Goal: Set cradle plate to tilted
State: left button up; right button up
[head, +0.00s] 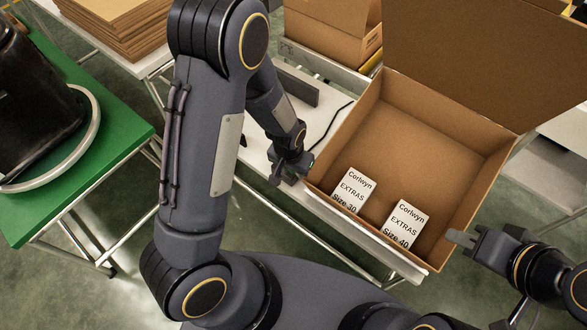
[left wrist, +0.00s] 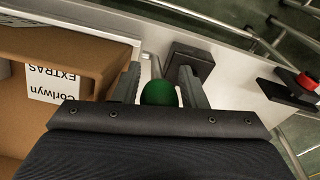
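An open cardboard box (head: 440,120) sits on a pale metal stand (head: 330,222); the cradle plate is not clearly visible, so I cannot tell its tilt. My left gripper (head: 290,172) is low beside the box's left corner. In the left wrist view, a round green knob (left wrist: 160,93) lies between the fingers of my left gripper (left wrist: 159,72). The knob nearly fills the gap, but I cannot tell whether the fingers press on it. A dark square block (left wrist: 188,60) is just beyond the right finger. My right gripper (head: 464,238) is by the box's right front corner; its finger gap is unclear.
Two white cartons, Size 30 (head: 354,190) and Size 40 (head: 405,221), lie in the box. A red button (left wrist: 306,82) on a dark bracket is at the right in the left wrist view. A green table (head: 110,155) stands at left. Another box (head: 330,40) stands behind.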

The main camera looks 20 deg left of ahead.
pick_arm(q)
jog(key=shift+s+a+r+p, duration=0.1)
jog(key=shift+s+r+p, duration=0.1)
jog(key=shift+r, duration=1.1)
jog(key=shift+s+r+p, duration=0.1)
jog(key=shift+r+p, duration=0.05)
jog(key=shift+r, duration=1.15)
jog(key=shift+s+a+r+p, duration=0.1)
jog(key=shift+r+p, duration=0.1)
jog(key=shift+r, duration=1.1)
jog(key=shift+r, duration=0.1)
jog(key=s+a+r+n+t+h+p, duration=0.1)
jog(key=s+a+r+t+p, duration=0.1)
jog(key=s+r, duration=0.6)
jog(key=s+a+r+n+t+h+p, duration=0.2)
jog(key=s+r, duration=0.7)
jog(key=r, duration=0.5)
jog(key=shift+a+r, duration=0.2)
jog(key=shift+a, duration=0.55)
